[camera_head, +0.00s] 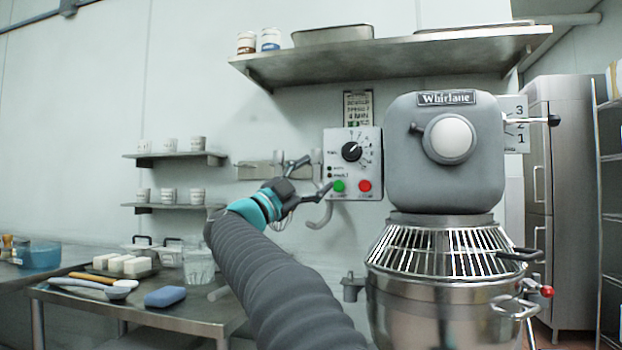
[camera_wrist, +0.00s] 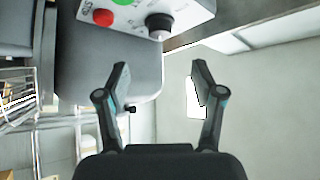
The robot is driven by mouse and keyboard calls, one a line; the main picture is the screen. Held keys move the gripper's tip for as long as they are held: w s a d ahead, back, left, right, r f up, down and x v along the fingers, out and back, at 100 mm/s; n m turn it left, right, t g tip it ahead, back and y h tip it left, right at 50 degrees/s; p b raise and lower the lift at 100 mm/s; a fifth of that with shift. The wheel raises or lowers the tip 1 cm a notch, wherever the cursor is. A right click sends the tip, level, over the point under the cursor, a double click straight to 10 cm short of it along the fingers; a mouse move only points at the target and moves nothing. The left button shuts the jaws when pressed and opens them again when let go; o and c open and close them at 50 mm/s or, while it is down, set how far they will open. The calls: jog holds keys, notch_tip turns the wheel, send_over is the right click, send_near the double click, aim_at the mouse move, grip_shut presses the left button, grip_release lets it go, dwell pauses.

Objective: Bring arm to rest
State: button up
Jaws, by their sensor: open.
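My arm (camera_head: 275,285) reaches up from the bottom middle of the head view, with a grey sleeve and a teal band near the wrist. My gripper (camera_head: 318,178) is at its end, in front of the wall and close to the left side of the mixer's control box (camera_head: 353,140). In the wrist view my gripper (camera_wrist: 160,80) has its two fingers spread wide, with nothing between them. The green button (camera_head: 339,186) is close to a fingertip in the head view; I cannot tell whether they touch. The red button (camera_head: 365,186) is beside it.
The grey Whirlane mixer (camera_head: 445,175) stands right of my arm, with a wire guard (camera_head: 440,250) over its steel bowl (camera_head: 430,310). A steel table (camera_head: 190,312) with a blue sponge (camera_head: 165,296) is at left. A shelf (camera_head: 390,58) hangs above.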

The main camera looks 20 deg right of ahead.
jog(key=shift+s+a+f, duration=0.1)
jog(key=shift+a+f, duration=0.05)
jog(key=shift+a, duration=0.15)
dwell(0.4)
